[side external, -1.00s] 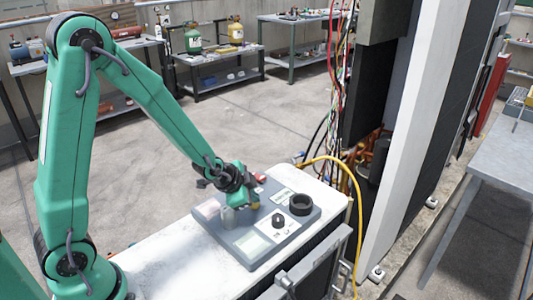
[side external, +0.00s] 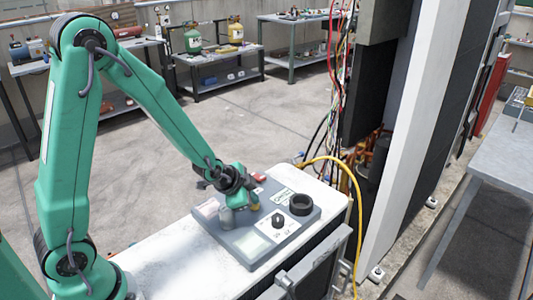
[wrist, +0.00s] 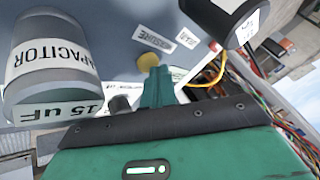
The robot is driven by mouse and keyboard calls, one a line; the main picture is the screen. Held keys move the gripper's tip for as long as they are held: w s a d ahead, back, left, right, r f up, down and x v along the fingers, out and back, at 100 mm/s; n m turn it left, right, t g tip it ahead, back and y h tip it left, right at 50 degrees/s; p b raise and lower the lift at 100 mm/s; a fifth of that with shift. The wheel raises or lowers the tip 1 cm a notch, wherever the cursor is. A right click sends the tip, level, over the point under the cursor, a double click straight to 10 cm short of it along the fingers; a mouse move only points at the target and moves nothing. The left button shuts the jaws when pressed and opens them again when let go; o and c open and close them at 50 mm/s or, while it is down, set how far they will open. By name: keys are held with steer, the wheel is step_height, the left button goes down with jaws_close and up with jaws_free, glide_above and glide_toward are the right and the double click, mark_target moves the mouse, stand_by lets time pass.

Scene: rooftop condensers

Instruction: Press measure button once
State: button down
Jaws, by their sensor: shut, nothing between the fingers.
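The yellow button (wrist: 148,61) sits on the grey tester panel (wrist: 115,22), beside a label reading MEASURE (wrist: 155,39). My gripper (wrist: 157,76) is shut and empty. Its tips overlap the near edge of the button in the wrist view; whether they touch it I cannot tell. In the side view my gripper (side external: 243,202) is low over the panel (side external: 236,244), right by the button (side external: 254,206), which is partly hidden.
A grey capacitor (wrist: 52,70) stands on the panel close to my gripper. A black round socket (side external: 300,205) and a dark knob (side external: 278,220) are also on it. A yellow hose (side external: 357,200) runs past the bench's right end. The bench top at left is clear.

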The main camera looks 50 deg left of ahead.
mark_target(250, 210)
steer(key=shift+r, duration=0.95)
steer(key=shift+r, duration=2.5)
steer(key=shift+r, duration=0.1)
steer(key=s+r+n+g, duration=0.1)
steer(key=s+r+n, duration=0.3)
steer(key=s, duration=0.6)
steer(key=s+r+n, duration=0.4)
steer(key=s+r, duration=0.4)
steer(key=s, duration=0.2)
steer(key=shift+s+d+r+g, duration=0.2)
steer(key=shift+d+r+g, duration=0.05)
steer(key=shift+r+g, duration=0.15)
